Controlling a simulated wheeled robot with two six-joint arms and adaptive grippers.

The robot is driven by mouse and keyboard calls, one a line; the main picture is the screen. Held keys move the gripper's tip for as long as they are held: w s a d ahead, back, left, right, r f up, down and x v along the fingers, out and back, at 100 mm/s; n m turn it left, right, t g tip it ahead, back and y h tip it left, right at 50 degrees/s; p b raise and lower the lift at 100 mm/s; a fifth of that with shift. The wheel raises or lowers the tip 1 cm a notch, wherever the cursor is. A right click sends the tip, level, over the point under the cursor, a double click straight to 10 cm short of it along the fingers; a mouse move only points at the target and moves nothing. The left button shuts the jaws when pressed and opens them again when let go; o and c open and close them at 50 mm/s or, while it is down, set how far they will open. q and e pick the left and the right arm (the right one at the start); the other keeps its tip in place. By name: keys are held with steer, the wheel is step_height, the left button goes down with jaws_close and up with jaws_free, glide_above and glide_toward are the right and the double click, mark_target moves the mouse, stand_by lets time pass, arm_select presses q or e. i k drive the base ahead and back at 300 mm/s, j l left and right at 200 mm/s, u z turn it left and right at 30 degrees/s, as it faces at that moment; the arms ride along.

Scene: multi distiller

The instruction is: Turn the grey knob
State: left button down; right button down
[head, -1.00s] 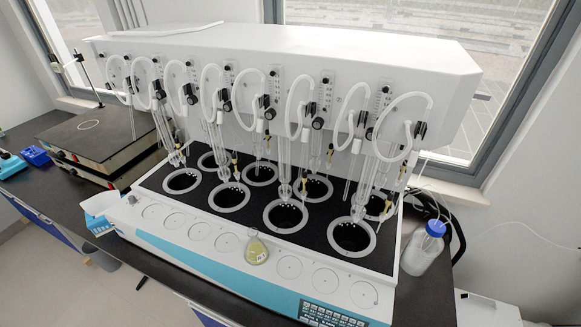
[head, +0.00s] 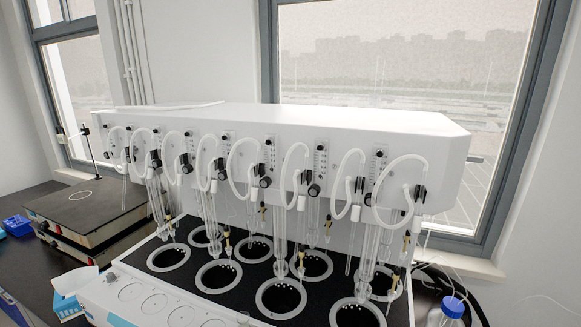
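The multi distiller (head: 300,130) is a long white unit with a row of small dark round knobs on its front face, below the clear flow gauges. One knob (head: 314,190) sits right of the middle, another knob (head: 264,182) is left of it, and another knob (head: 187,168) is further left. They look black to dark grey, and I cannot tell which one is the grey knob. White hose loops and glass tubes partly cover the face. Neither of my grippers is in view.
Glass tubes hang over the black deck with its ringed wells (head: 282,298). A blue-capped bottle (head: 452,308) stands at the lower right. A dark hotplate (head: 90,205) stands at the left. A window is behind the unit.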

mark_target(110, 276)
steer(key=k+u, duration=0.2)
steer(key=u, duration=1.15)
